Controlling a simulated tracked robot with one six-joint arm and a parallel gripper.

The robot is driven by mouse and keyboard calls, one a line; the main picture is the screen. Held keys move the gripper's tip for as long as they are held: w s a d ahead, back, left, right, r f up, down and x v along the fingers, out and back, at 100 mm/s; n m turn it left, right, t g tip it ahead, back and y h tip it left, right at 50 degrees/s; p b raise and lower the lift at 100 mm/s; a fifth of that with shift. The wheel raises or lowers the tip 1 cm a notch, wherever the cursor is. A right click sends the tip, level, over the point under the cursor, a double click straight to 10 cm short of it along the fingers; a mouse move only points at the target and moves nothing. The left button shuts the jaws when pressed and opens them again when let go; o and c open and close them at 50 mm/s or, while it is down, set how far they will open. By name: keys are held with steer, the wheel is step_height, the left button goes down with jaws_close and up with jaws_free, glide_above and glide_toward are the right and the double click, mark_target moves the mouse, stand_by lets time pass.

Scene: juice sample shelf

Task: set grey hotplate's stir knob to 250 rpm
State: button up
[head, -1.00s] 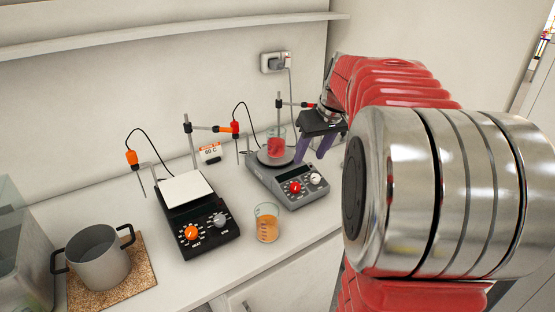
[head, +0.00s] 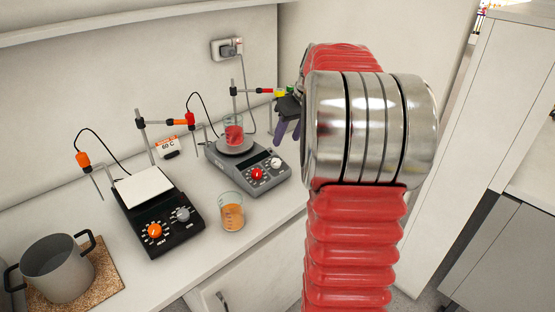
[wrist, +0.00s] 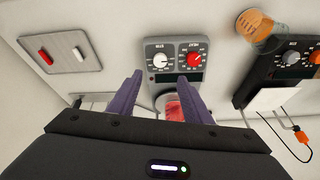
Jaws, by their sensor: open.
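The grey hotplate (head: 268,181) stands on the bench with a white stir knob (head: 277,162) and a red heat knob (head: 257,174) on its front panel. In the wrist view the stir knob (wrist: 160,61) is left of the heat knob (wrist: 194,59), with the panel upside down. My gripper (head: 286,132) is open and empty, its purple fingers pointing down beyond the knobs in the head view. In the wrist view my gripper (wrist: 160,77) has its fingertips on either side below the stir knob in the picture, apparently apart from it. The knob's exact setting is too small to read.
A beaker of red liquid (head: 234,135) sits on the grey hotplate, near a clamp stand. A beaker of orange liquid (head: 232,215) stands in front. A black hotplate (head: 167,229) and a pot (head: 59,270) are further left. A plate with red and white rockers (wrist: 60,53) shows in the wrist view.

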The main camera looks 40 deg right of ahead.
mark_target(276, 161)
steer(key=x, duration=1.2)
steer(key=shift+f, duration=0.1)
steer(key=shift+c, duration=0.7)
steer(key=c, duration=0.9)
